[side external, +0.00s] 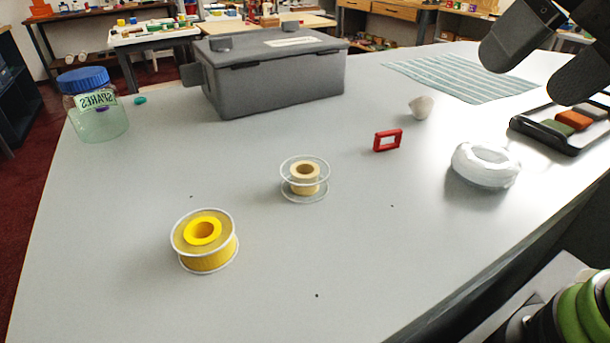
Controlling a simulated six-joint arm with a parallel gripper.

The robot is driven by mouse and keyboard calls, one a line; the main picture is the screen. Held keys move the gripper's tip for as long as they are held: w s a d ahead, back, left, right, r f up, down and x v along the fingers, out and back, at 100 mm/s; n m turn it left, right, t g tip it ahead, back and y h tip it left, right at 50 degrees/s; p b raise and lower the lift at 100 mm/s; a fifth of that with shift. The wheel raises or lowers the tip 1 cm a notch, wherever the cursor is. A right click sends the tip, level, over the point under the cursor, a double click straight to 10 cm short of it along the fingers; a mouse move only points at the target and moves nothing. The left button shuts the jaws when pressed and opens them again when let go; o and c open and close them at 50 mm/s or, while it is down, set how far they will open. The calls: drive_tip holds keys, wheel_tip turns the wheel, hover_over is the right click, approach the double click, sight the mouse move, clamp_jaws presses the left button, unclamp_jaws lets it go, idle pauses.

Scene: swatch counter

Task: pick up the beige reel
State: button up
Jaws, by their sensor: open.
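The beige reel (305,172) stands upright on its flat side near the middle of the grey counter. It has a small beige core between two clear, wider flanges. My gripper (526,78) is at the upper right edge, partly cut off by the frame. Its two dark fingers are apart with nothing visible between them. It is above the counter, well to the right of the beige reel and not touching it.
A larger yellow reel (207,257) stands left of the beige one. A red frame (388,140), white ring (486,166) and pale lump (421,107) lie to the right. Behind are a grey case (275,80), a jar (98,120) and a striped cloth (460,78). A black tray (541,137) lies right.

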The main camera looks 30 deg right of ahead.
drive_tip(key=w+a+g, duration=0.2)
drive_tip(key=w+a, duration=0.2)
drive_tip(key=w, duration=0.1)
drive_tip(key=m+h, duration=0.2)
drive_tip(key=h, duration=0.2)
approach(305, 170)
wheel_tip(305, 170, down, 3)
drive_tip(key=shift+w+d+r+g, duration=0.1)
drive_tip(key=shift+r+g, duration=0.05)
drive_tip(key=shift+g, duration=0.25)
drive_tip(key=shift+x, duration=3.1)
drive_tip(key=shift+w, duration=0.1)
drive_tip(key=c, duration=1)
